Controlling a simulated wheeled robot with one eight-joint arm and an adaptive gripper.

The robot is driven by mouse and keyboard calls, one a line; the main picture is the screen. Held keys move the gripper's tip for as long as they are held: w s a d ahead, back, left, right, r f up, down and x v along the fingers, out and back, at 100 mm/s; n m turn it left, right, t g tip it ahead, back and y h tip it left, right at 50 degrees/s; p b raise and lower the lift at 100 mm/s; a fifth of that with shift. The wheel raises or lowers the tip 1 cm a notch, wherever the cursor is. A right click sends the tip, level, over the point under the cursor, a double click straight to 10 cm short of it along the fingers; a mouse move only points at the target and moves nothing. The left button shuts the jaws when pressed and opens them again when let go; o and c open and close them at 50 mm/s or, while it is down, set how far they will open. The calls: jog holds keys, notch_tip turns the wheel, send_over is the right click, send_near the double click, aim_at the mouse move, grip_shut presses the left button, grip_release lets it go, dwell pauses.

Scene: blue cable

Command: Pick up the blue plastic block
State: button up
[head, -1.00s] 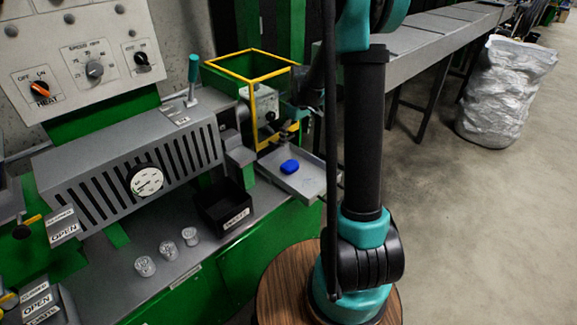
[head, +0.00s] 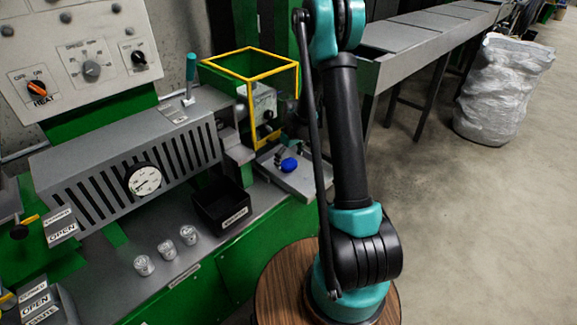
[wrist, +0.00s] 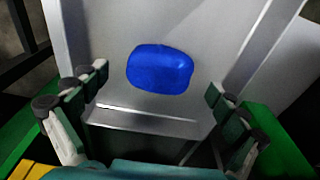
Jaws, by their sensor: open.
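The blue plastic block (head: 289,165) lies on a grey metal tray (head: 306,182) at the machine's right end. In the wrist view the block (wrist: 160,68) is a rounded blue lump on the bare tray (wrist: 110,40). My gripper (wrist: 155,92) is open and empty, with one finger to the left and one to the right, both a little nearer the camera than the block.
A yellow-edged guard box (head: 250,70) stands just behind the tray. A black bin (head: 222,203) is left of it, with several small clear cups (head: 167,249) farther left. A silver sack (head: 502,88) stands on the open floor at right.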

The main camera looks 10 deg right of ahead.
jog(key=shift+f, duration=0.7)
jog(key=shift+c, duration=0.2)
jog(key=c, duration=1.4)
